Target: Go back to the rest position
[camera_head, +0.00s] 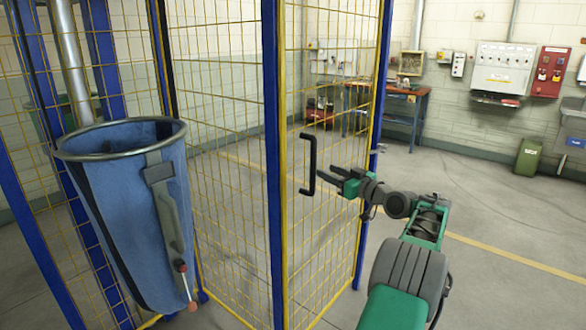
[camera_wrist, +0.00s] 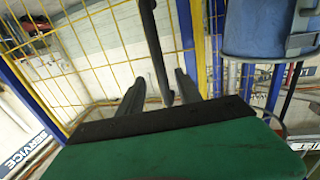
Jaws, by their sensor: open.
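My gripper (camera_head: 331,179) is open and empty, just right of the black door handle (camera_head: 314,166) on the yellow mesh panel (camera_head: 345,110) in the head view. In the wrist view the two fingers (camera_wrist: 160,80) stand apart. The black handle (camera_wrist: 153,40) runs down the picture between them, with no clear contact. My arm reaches in from the lower right. A blue sling bag (camera_head: 130,220) with a round metal rim stands upright at the left. It also shows at the upper right of the wrist view (camera_wrist: 255,32).
A blue post (camera_head: 273,200) stands left of the handle. Behind the cage are a workbench (camera_head: 400,92), white wall boxes (camera_head: 503,68), a red panel (camera_head: 550,72) and a green bin (camera_head: 527,157). The grey floor at right is clear, crossed by a yellow line (camera_head: 500,252).

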